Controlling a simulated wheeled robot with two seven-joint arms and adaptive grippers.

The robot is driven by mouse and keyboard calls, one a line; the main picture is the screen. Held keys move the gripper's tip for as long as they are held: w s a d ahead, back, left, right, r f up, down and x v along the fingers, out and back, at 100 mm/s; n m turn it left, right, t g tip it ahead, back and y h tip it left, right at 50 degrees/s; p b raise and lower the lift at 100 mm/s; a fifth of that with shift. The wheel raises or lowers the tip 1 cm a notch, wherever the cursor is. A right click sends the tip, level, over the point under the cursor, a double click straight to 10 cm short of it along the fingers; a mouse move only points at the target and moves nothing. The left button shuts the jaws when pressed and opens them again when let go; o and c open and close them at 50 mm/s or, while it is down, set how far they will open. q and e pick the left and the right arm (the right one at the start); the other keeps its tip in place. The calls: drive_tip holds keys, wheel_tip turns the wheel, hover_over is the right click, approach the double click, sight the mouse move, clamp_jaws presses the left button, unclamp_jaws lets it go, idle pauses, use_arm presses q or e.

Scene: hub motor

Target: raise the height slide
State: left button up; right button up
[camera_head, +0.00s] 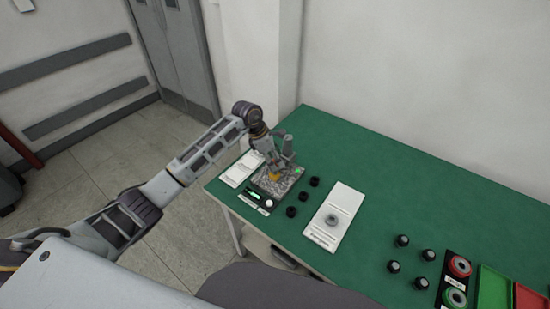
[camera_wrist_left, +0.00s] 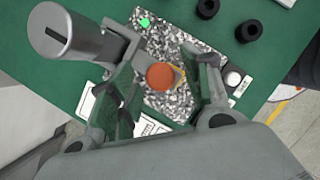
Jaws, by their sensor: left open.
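The measuring stand has a speckled grey stone base (camera_head: 277,181) near the left end of the green table. In the left wrist view, the speckled base (camera_wrist_left: 158,40) has a green dot at one corner. An orange round knob (camera_wrist_left: 160,77) stands above the base. A grey cylinder with a slotted end (camera_wrist_left: 55,35) juts up beside it on a grey bracket. I cannot tell which part is the height slide. My left gripper (camera_head: 274,168) is over the stand, pointing down. Its fingers (camera_wrist_left: 162,95) are open on either side of the orange knob, with no clear contact. My right gripper is out of view.
Several black rings (camera_head: 291,211) lie right of the stand. A white plate (camera_head: 335,215) bears a grey round part. Farther right are black knobs (camera_head: 402,240), a black holder with red and green rings (camera_head: 459,266), and green (camera_head: 492,287) and red trays. The back of the table is clear.

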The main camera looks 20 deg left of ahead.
use_arm(q)
clamp_jaws()
drive_tip(key=shift+r, duration=1.5)
unclamp_jaws()
drive_tip(key=v, duration=1.2)
drive_tip(key=shift+d, duration=0.1)
